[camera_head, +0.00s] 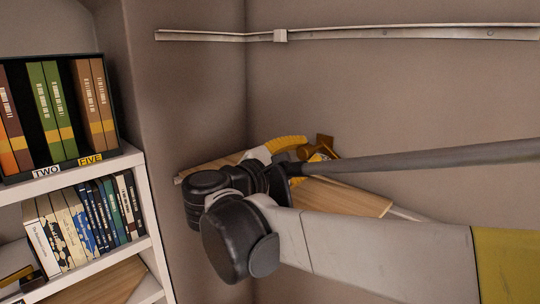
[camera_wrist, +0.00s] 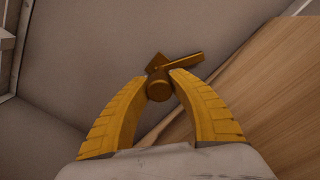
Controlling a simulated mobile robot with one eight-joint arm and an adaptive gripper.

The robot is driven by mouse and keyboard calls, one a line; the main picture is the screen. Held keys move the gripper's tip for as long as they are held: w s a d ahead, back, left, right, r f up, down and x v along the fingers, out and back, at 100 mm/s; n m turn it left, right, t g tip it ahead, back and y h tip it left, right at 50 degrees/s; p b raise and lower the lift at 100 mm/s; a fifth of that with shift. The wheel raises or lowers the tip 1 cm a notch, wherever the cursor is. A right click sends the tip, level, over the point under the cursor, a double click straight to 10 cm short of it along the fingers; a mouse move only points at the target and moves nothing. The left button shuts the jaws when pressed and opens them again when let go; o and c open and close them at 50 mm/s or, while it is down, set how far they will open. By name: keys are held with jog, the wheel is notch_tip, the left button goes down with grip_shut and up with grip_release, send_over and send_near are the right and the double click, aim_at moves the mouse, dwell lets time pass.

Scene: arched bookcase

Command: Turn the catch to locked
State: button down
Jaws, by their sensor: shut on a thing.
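The catch (camera_wrist: 159,86) is brass-brown, with a round knob facing the wrist camera and a flat lever (camera_wrist: 186,61) sticking out up and to the right behind it. Part of the catch also shows in the head view (camera_head: 325,142), mostly behind my arm. My gripper (camera_wrist: 162,79) has its two yellow fingers closed around the knob, one on each side. In the head view the yellow fingers (camera_head: 307,148) show just beyond my black wrist joints. I cannot read any locked or unlocked mark.
A wooden board (camera_head: 347,197) lies below and behind the gripper, and fills the right of the wrist view (camera_wrist: 270,95). A bookcase (camera_head: 148,190) with books stands at the left. A metal rail (camera_head: 400,34) runs along the wall above. The wall between is bare.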

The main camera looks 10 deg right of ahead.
jog(key=m+b, duration=0.1)
jog(key=m, duration=0.4)
jog(key=shift+m, duration=0.4)
jog(key=m, duration=0.4)
jog(key=shift+m+b, duration=0.4)
jog(key=c, duration=1.1)
grip_release()
jog(key=v, duration=1.2)
